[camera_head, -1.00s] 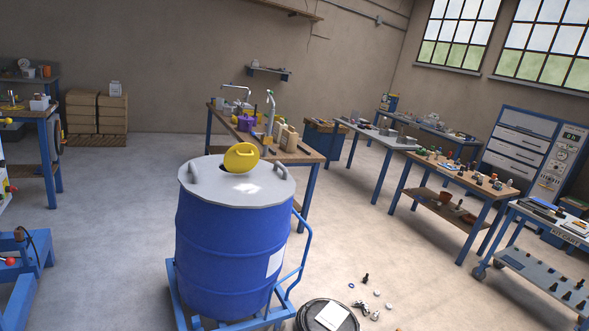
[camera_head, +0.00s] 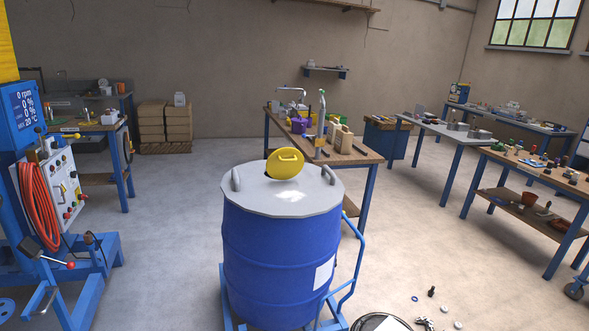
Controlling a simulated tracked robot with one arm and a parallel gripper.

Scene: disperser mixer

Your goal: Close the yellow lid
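The yellow lid (camera_head: 285,163) stands raised on the grey top (camera_head: 262,193) of a large blue drum (camera_head: 275,255). It is a round disc with a handle on its face, tilted up steeply. The opening under it is mostly hidden from here. Two grey handles rise from the drum top, one on each side of the lid. The drum stands on a blue wheeled frame (camera_head: 349,283). My gripper does not show in this view.
A blue machine with a display (camera_head: 22,108) and a red hose (camera_head: 42,200) stands at the left. A workbench (camera_head: 368,158) with tools is behind the drum, and more benches run along the right. Small parts and a black round container (camera_head: 365,322) lie on the floor at the lower right. Open floor lies left of the drum.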

